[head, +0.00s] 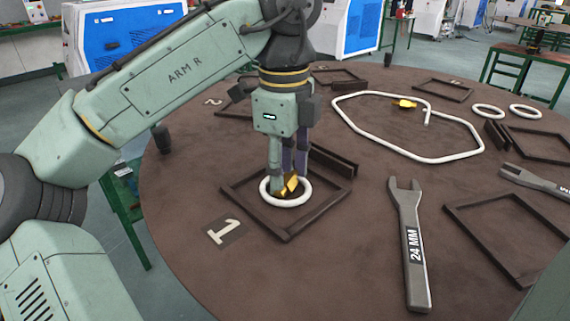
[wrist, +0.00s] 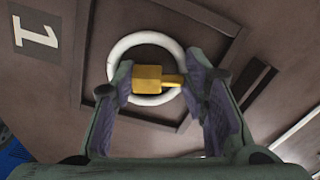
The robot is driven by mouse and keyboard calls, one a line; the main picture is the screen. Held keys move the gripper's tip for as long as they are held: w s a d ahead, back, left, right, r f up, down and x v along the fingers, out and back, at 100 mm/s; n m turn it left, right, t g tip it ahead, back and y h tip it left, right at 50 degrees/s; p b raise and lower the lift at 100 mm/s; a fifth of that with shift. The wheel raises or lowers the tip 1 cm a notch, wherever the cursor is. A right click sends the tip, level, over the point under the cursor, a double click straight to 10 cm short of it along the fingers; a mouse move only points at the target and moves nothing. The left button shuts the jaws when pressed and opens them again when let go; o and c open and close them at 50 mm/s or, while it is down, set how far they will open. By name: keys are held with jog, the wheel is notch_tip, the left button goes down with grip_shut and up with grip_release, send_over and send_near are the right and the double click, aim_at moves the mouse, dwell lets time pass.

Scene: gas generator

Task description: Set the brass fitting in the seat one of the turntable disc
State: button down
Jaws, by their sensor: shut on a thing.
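The brass fitting (head: 291,184) is gripped between the fingertips of my gripper (head: 288,176), which points down. In the wrist view the fitting (wrist: 150,79) lies lengthwise across the gap, its thick body by the left finger and its thin stem towards the right finger. It appears over the white ring (head: 304,193) of seat one; I cannot tell whether it touches the ring. The ring (wrist: 122,45) lies inside a dark square frame (head: 322,214) beside the label "1" (head: 224,231) on the brown turntable disc (head: 340,270).
A wrench marked 24 MM (head: 412,240) lies right of the frame. A dark block (head: 333,160) stands at the frame's back edge. A white loop of tube (head: 462,155) with another brass piece (head: 405,103) lies farther back. Other frames and white rings (head: 488,111) lie on the right.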

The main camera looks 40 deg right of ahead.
jog(key=c, duration=1.3)
grip_release()
jog(key=shift+a+f, duration=0.15)
jog(key=shift+f, duration=0.55)
jog(key=shift+c, duration=0.2)
jog(key=shift+o, duration=1.7)
jog(key=shift+w, duration=0.1)
jog(key=shift+r, duration=0.15)
jog(key=shift+w+r, duration=0.1)
jog(key=shift+r, duration=0.4)
notch_tip(320, 180, up, 12)
jog(key=p, duration=0.4)
jog(key=shift+r, duration=0.2)
